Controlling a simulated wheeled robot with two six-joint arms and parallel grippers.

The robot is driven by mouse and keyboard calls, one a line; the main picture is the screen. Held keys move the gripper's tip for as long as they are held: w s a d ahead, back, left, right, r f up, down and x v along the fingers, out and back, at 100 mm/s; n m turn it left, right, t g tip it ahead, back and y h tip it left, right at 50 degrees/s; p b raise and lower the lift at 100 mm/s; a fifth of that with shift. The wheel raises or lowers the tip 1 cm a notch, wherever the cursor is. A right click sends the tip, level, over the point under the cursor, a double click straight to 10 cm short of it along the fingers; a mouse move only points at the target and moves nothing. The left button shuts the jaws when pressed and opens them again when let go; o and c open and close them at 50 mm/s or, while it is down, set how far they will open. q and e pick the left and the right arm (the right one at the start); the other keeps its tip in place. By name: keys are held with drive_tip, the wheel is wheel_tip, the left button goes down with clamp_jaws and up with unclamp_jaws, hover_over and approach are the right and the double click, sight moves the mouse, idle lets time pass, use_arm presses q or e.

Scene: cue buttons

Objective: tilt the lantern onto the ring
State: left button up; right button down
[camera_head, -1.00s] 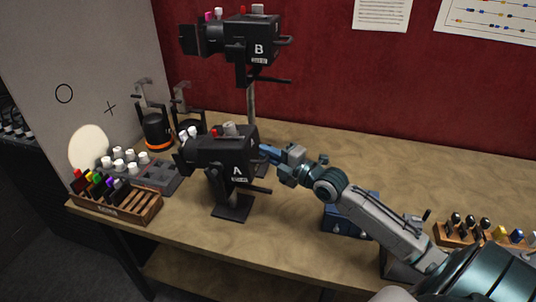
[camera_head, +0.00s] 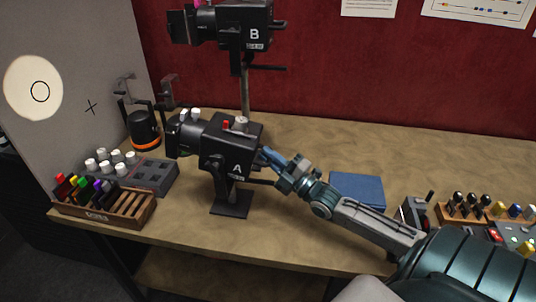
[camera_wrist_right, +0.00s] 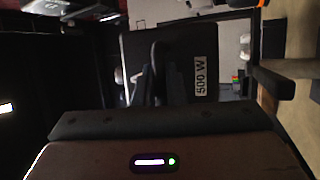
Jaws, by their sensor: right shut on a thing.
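Lantern A (camera_head: 228,152) is a black stage lamp on a short stand with a flat black base, its nose pointing left at the grey wall. A round light spot (camera_head: 19,88) lies on the wall, and the thin black ring (camera_head: 40,91) is inside it, right of the spot's middle. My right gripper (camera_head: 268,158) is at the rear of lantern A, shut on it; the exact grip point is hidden. The wrist view shows a dark housing with a "500 W" label (camera_wrist_right: 201,75). My left gripper is not in view.
Lantern B (camera_head: 232,27) sits above on a pole. A black cross (camera_head: 90,107) is on the wall. A wooden rack of coloured pens (camera_head: 104,214), a grey block with white knobs (camera_head: 150,178) and a blue box (camera_head: 357,190) stand on the table (camera_head: 310,245).

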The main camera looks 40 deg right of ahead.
drive_tip(key=c, duration=1.5)
unclamp_jaws()
drive_tip(key=shift+s+a+r, duration=0.1)
drive_tip(key=shift+s, duration=0.05)
drive_tip(key=p+v, duration=0.1)
drive_tip(key=v, duration=0.6)
drive_tip(key=shift+s, duration=0.2)
